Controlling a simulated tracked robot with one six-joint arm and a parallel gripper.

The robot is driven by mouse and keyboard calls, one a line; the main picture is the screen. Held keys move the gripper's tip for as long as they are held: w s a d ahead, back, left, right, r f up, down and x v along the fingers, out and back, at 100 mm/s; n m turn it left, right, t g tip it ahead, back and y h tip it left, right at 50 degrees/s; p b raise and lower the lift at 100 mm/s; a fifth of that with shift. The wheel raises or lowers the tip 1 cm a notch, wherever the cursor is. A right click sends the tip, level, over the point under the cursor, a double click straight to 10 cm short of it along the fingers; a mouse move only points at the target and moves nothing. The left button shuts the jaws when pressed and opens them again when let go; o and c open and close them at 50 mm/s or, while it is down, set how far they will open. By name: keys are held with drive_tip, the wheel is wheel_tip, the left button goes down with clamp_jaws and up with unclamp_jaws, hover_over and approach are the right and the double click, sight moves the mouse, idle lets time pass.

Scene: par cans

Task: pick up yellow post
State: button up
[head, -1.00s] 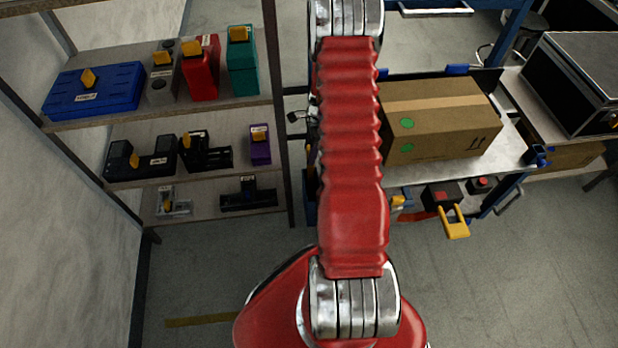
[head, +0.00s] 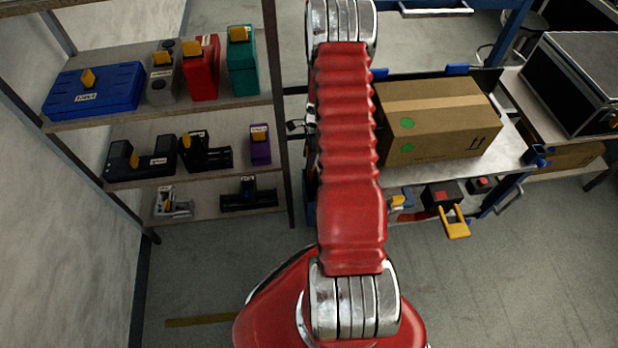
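A small dark and silver piece, seemingly part of my gripper (head: 298,127), shows left of my red arm near the rack's right upright. The rest is hidden behind the arm.
A cardboard box (head: 435,120) lies on a metal workbench (head: 410,173) right of my arm. A yellow handle (head: 456,222) juts from the bench front. A black case (head: 580,80) is at far right. The floor (head: 520,290) in front is clear.

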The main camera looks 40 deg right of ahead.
drive_tip(key=c, duration=0.8)
drive_tip(key=shift+r, duration=0.1)
wheel_tip(320, 180, up, 28)
drive_tip(key=shift+f, duration=0.1)
idle(0.4)
idle(0.4)
